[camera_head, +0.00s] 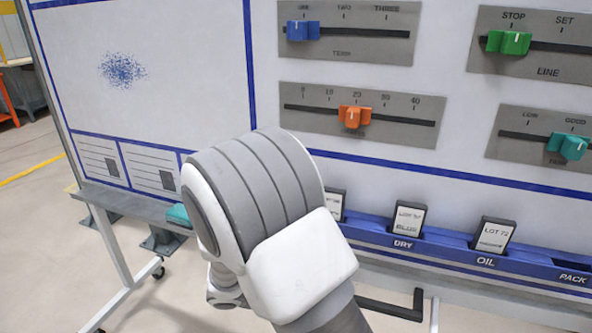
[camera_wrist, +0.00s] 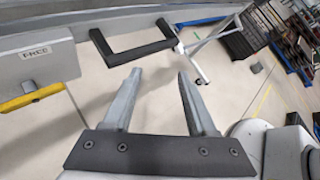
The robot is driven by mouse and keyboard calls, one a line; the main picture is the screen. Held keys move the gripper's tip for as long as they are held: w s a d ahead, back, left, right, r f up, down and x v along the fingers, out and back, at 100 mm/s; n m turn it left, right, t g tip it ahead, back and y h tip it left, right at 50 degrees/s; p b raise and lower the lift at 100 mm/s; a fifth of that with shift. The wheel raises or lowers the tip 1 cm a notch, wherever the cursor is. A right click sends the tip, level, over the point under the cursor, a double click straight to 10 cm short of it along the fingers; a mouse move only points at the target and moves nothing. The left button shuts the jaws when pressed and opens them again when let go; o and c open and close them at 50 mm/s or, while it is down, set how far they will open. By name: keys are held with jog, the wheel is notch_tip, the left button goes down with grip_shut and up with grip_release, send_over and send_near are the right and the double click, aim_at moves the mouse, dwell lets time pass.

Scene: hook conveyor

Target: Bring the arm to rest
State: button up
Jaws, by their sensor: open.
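My gripper (camera_wrist: 158,100) shows in the wrist view with its two grey fingers apart and nothing between them. Bare floor and a black bracket-shaped handle (camera_wrist: 135,50) lie beyond the fingertips; the fingers look apart from the handle. In the head view my arm fills the lower middle, bent in front of the white board (camera_head: 200,60), and my gripper is hidden behind it or out of frame.
The board carries a blue slider (camera_head: 303,31), an orange slider (camera_head: 354,117), a green slider (camera_head: 508,42) and a teal slider (camera_head: 568,147). A blue rack (camera_head: 450,252) holds lot cards below. The black handle (camera_head: 390,308) juts out under it. Open floor lies left.

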jog(key=s+d+r+m+t+y, duration=0.1)
jog(key=s+d+r+m+y, duration=0.4)
jog(key=s+r+m, duration=0.6)
jog(key=s+d+r+m+t+y, duration=0.1)
jog(key=s+d+r+m+y, duration=0.2)
jog(key=s+r+m+y, duration=0.85)
jog(key=w+r+m+h+p, duration=0.2)
jog(key=w+r+p, duration=0.1)
jog(key=r+p, duration=0.3)
jog(key=w+r+m+h+p, duration=0.1)
jog(key=w+r+h+p, duration=0.2)
jog(key=r+p, duration=0.3)
jog(key=p, duration=0.2)
jog(key=shift+w+r+m+p, duration=0.2)
jog(key=shift+w+m+p, duration=0.05)
jog(key=shift+m+p, duration=0.1)
